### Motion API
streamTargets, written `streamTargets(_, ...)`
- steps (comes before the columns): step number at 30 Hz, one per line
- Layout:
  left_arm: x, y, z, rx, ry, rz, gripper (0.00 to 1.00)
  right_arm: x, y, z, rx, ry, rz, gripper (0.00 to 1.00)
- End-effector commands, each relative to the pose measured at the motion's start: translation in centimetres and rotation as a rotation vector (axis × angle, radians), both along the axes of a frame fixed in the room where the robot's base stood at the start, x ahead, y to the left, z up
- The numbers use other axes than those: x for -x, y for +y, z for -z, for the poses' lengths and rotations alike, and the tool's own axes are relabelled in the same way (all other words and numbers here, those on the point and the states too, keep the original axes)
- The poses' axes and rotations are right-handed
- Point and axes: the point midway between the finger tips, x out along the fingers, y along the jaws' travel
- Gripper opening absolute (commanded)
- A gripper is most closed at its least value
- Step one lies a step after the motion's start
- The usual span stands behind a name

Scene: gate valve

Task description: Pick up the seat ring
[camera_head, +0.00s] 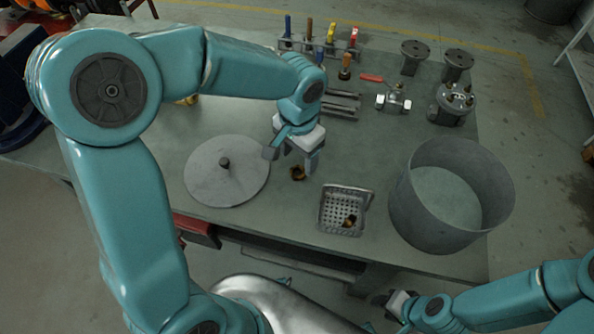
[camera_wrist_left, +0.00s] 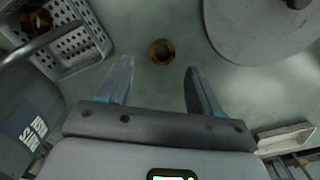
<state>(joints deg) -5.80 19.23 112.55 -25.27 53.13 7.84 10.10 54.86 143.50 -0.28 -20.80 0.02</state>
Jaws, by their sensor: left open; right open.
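The seat ring (camera_head: 297,173) is a small brass-coloured ring lying on the table between the round lid and the perforated basket. In the left wrist view the seat ring (camera_wrist_left: 162,51) lies flat, just beyond the fingertips and roughly midway between them. My left gripper (camera_head: 291,158) is above the table close to the ring, fingers pointing down. In the left wrist view my left gripper (camera_wrist_left: 160,78) is open and empty, and the ring is not between its fingers. My right gripper (camera_head: 391,302) is low at the front edge of the table, away from the ring.
A perforated metal basket (camera_head: 328,219) holds a brass-coloured part (camera_head: 349,221). A grey round lid with a knob (camera_head: 215,182) lies left of the ring. A large open drum (camera_head: 413,213) stands at right. Tools in a rack (camera_head: 318,47), a valve (camera_head: 393,99) and flanged parts (camera_head: 457,64) are at the back.

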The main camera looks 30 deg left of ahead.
Motion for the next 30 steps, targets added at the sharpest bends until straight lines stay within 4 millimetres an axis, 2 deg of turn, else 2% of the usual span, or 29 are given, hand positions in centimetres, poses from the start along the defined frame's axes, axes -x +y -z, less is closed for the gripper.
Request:
streamTargets(5,0.0,0.3,1.5,0.0,0.004,-0.001,0.65,0.0,0.0,0.0,0.0,0.0,0.0,0.43)
streamTargets(12,0.0,0.7,5.2,0.0,0.003,-0.001,0.65,0.0,0.0,0.2,0.0,0.0,0.0,0.43)
streamTargets(21,-0.1,0.7,5.8,0.001,0.0,-0.001,0.65,0.0,0.0,0.2,0.0,0.0,0.0,0.43)
streamTargets(23,-0.1,0.7,5.8,0.0,0.0,-0.001,0.49,0.0,0.0,0.2,0.0,0.0,0.0,0.43)
streamTargets(24,-0.1,0.7,5.7,0.0,0.0,-0.001,0.36,0.0,0.0,0.2,0.0,0.0,0.0,0.43)
streamTargets(27,-0.1,0.7,5.7,0.0,0.0,-0.001,0.05,0.0,0.0,0.2,0.0,0.0,0.0,0.43)
streamTargets(30,-0.1,0.7,5.7,0.0,0.0,-0.001,0.05,0.0,0.0,0.2,0.0,0.0,0.0,0.43)
